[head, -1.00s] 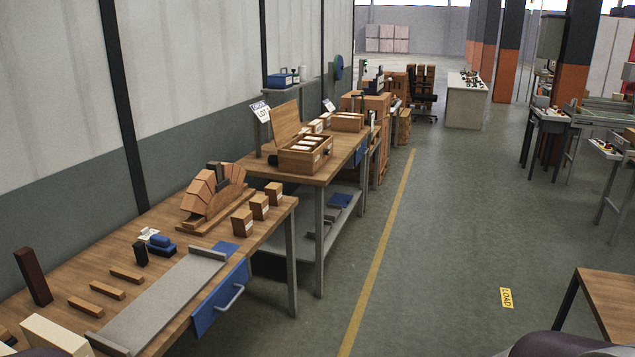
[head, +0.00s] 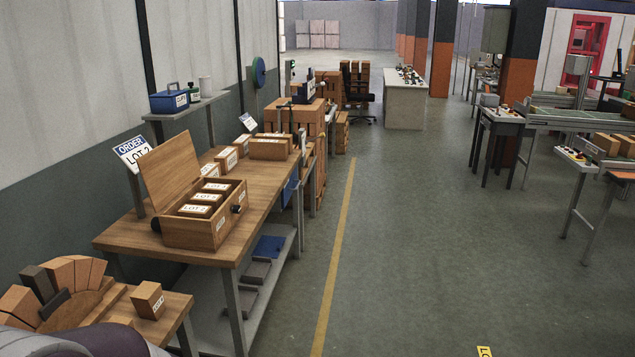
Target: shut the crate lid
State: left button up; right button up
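The wooden crate (head: 218,228) stands on the far workbench, left of the middle of the head view. Its lid (head: 171,167) is open and stands up, tilted back at the crate's left rear side. Several labelled blocks (head: 196,211) lie inside, at least one reading LOT 2. A dark knob (head: 237,209) sits on the crate's right side and a dark round part (head: 155,226) at its left end. Neither gripper shows in the view.
The crate's workbench (head: 226,252) has more labelled boxes (head: 268,149) behind the crate. An order sign (head: 134,152) stands beside the lid. A nearer bench with a brick arch (head: 75,283) is at lower left.

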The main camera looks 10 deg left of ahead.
aim_at(167, 169)
jog(key=i+u, duration=0.1)
jog(key=i, duration=0.4)
jog(key=i+l+u, duration=0.15)
jog(key=i, duration=0.3)
jog(key=i+l+u, duration=0.1)
jog(key=i, duration=0.4)
